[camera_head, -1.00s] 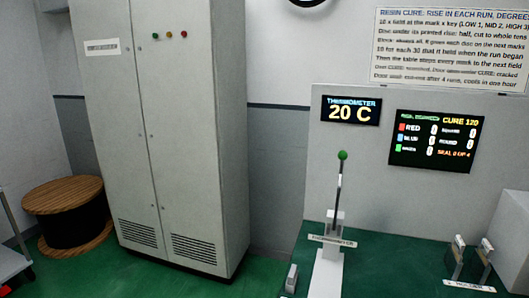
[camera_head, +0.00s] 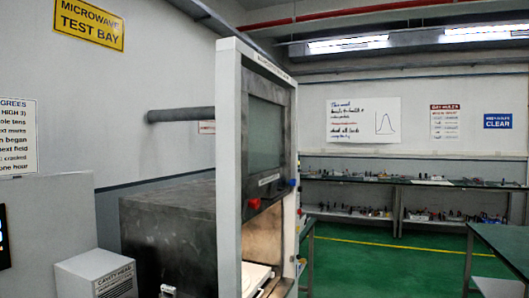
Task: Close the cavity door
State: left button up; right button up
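A tall pale-framed machine (camera_head: 229,150) stands at the middle of the head view, seen at an angle. A grey panel with a dark window (camera_head: 264,135), which looks like the cavity door, sits in the upper part of its frame. A small white label (camera_head: 269,180) is at the panel's lower part. Below the panel is an opening with a lit, tan inside (camera_head: 262,238). A pale flat plate or tray (camera_head: 256,276) shows at the bottom of the opening. Neither of my grippers is in view.
A red button (camera_head: 254,204) and a blue knob (camera_head: 293,184) are on the machine's front. A small grey box marked "cavity" (camera_head: 80,272) stands left. A green-topped table (camera_head: 505,245) is at right. Green floor (camera_head: 385,270) lies clear between. Shelves (camera_head: 400,182) line the back wall.

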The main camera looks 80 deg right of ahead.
aim_at(269, 186)
jog(key=z, duration=2.65)
jog(key=i+l, duration=0.1)
jog(key=i, duration=0.3)
jog(key=i+l, duration=0.1)
jog(key=i, duration=0.25)
jog(key=l+z, duration=0.05)
